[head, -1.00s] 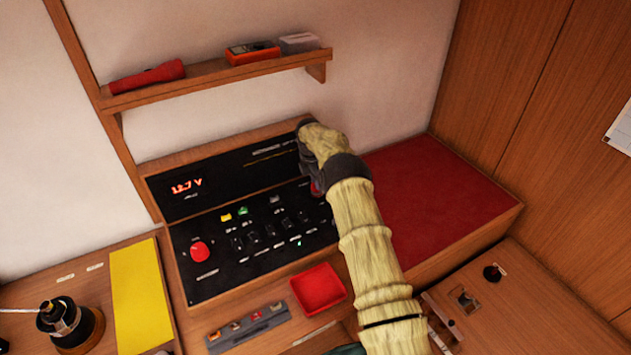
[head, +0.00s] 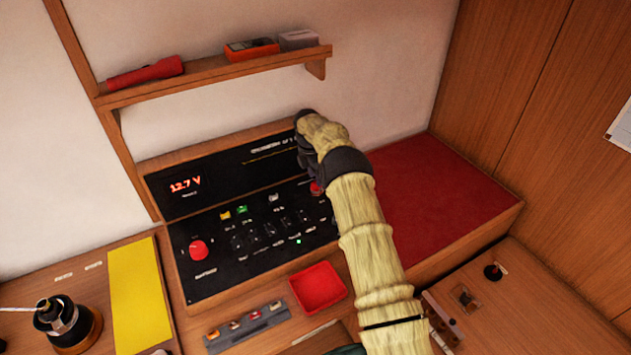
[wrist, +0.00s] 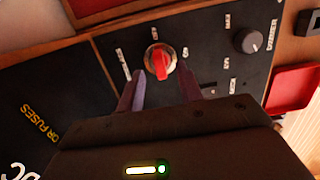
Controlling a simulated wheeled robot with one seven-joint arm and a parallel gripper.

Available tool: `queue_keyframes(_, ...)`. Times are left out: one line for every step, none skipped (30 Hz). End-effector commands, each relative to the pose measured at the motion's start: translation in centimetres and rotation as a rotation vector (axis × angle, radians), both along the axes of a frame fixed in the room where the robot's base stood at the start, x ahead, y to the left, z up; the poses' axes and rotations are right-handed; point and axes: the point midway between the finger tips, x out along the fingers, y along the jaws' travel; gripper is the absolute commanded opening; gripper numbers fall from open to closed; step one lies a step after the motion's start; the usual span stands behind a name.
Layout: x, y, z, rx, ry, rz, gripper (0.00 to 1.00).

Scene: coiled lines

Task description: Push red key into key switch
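A red key (wrist: 160,62) stands at a pale round key switch (wrist: 152,48) on the black panel in the wrist view; how deep it sits I cannot tell. My gripper (wrist: 163,76) is open, with one finger on each side below the red key. The fingers look apart from the key, and nothing is held between them. In the head view, a bit of red (head: 316,187) shows beside my dark gripper (head: 306,165), which hides part of the panel's right end.
A dark rotary knob (wrist: 248,40) is right of the key in the wrist view. A red tray (head: 318,287) lies below the panel. A large red button (head: 198,250) is at the panel's left. A shelf (head: 215,80) hangs above.

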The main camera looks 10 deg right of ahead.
Motion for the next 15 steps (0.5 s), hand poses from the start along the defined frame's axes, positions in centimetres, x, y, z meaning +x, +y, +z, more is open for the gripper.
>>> queue_keyframes(0.0, 0.1, 0.8, 0.001, -0.005, 0.001, 0.36)
queue_keyframes(0.0, 0.2, 1.4, 0.000, -0.004, 0.000, 0.36)
queue_keyframes(0.0, 0.3, 2.1, 0.000, -0.004, 0.000, 0.36)
queue_keyframes(0.0, 0.3, 2.8, 0.001, -0.005, 0.000, 0.36)
queue_keyframes(-0.1, 0.4, 3.3, 0.000, -0.004, -0.001, 0.36)
queue_keyframes(-0.1, 0.5, 4.1, 0.000, -0.004, -0.001, 0.36)
queue_keyframes(-0.2, 0.6, 4.8, 0.000, -0.004, -0.001, 0.36)
queue_keyframes(-0.2, 0.6, 5.4, 0.000, -0.004, -0.001, 0.36)
queue_keyframes(-0.2, 0.7, 6.1, 0.000, -0.003, -0.001, 0.36)
queue_keyframes(-0.3, 0.8, 6.7, 0.000, -0.004, -0.001, 0.36)
queue_keyframes(-0.3, 0.9, 7.2, 0.000, -0.003, -0.001, 0.36)
queue_keyframes(-0.3, 0.9, 7.8, 0.000, -0.003, -0.001, 0.36)
queue_keyframes(-0.3, 1.0, 8.2, 0.000, -0.002, 0.000, 0.36)
queue_keyframes(-0.4, 1.0, 8.5, 0.000, -0.001, 0.000, 0.36)
queue_keyframes(-0.4, 1.1, 8.8, 0.000, -0.001, 0.000, 0.36)
